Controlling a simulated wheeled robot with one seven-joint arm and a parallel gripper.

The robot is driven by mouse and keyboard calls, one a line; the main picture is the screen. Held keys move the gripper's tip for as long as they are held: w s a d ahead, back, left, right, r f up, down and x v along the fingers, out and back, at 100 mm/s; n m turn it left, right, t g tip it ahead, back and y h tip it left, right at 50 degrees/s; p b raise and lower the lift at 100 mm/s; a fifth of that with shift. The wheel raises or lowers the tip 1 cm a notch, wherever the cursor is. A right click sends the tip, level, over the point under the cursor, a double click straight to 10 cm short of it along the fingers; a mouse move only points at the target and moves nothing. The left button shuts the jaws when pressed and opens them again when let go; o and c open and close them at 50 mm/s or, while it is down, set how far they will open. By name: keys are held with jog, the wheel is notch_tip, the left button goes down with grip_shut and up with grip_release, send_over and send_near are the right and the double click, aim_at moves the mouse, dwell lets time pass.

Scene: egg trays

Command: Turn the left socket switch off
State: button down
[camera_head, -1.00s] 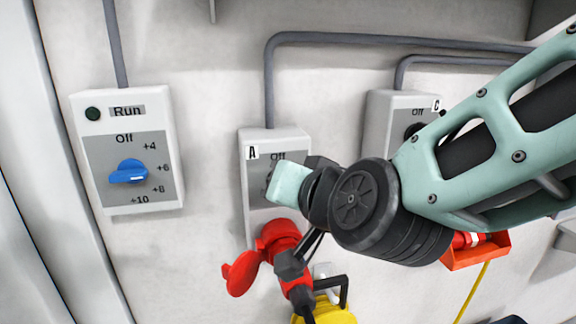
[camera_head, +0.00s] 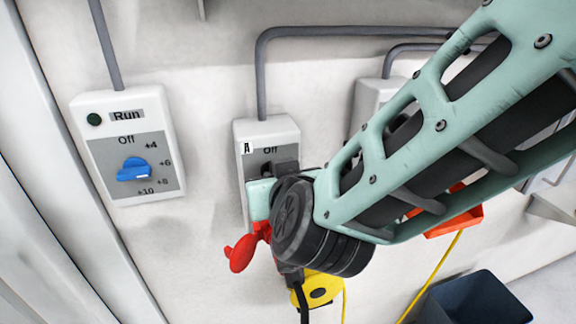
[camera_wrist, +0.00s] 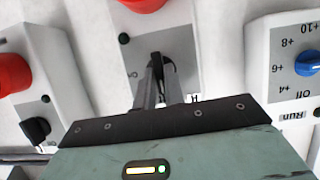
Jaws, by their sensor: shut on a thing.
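The left socket box (camera_head: 265,130), a white box marked A with a grey panel, is on the wall in the middle of the head view. It also shows in the wrist view (camera_wrist: 118,42), upside down. Its black switch knob (camera_wrist: 156,58) lies between the fingertips of my gripper (camera_wrist: 156,76), which is shut on it. In the head view my wrist and arm hide the knob and most of the panel. "Off" is printed at the top of the panel. The knob's exact angle is not clear.
A box marked Run with a blue dial (camera_head: 133,169) is on the wall to the left. A second socket box (camera_head: 371,99) is partly behind my arm; its black knob (camera_wrist: 37,129) shows in the wrist view. A dark bin (camera_head: 470,300) stands at lower right.

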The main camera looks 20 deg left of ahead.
jog(key=c, duration=1.5)
grip_release()
jog(key=b+v, duration=0.2)
jog(key=v, duration=1.5)
jog(key=shift+s+d, duration=0.1)
jog(key=shift+s, duration=0.15)
